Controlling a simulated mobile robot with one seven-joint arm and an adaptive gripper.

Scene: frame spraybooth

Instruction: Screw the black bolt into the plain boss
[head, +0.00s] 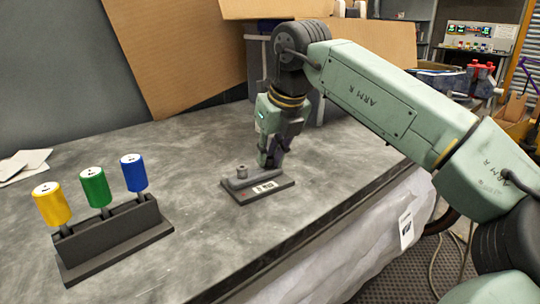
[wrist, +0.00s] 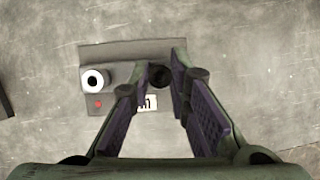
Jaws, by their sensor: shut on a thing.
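A dark base plate (head: 262,190) lies flat on the bench. A pale ring-shaped boss (head: 242,171) with a dark hole stands at its left; in the wrist view this boss (wrist: 93,80) has a red dot beside it. My gripper (head: 270,160) points down over the plate, to the right of that boss. In the wrist view my gripper (wrist: 160,78) is shut on the black bolt (wrist: 160,75), a dark round shape between the fingertips. No second boss shows clearly; the fingers and bolt cover that part of the plate. Whether the bolt touches a boss cannot be told.
A dark rack (head: 115,240) with yellow (head: 51,204), green (head: 95,187) and blue (head: 134,173) handled tools stands at the left front. White papers (head: 25,165) lie at the far left. Cardboard (head: 165,50) leans behind. The bench between rack and plate is clear.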

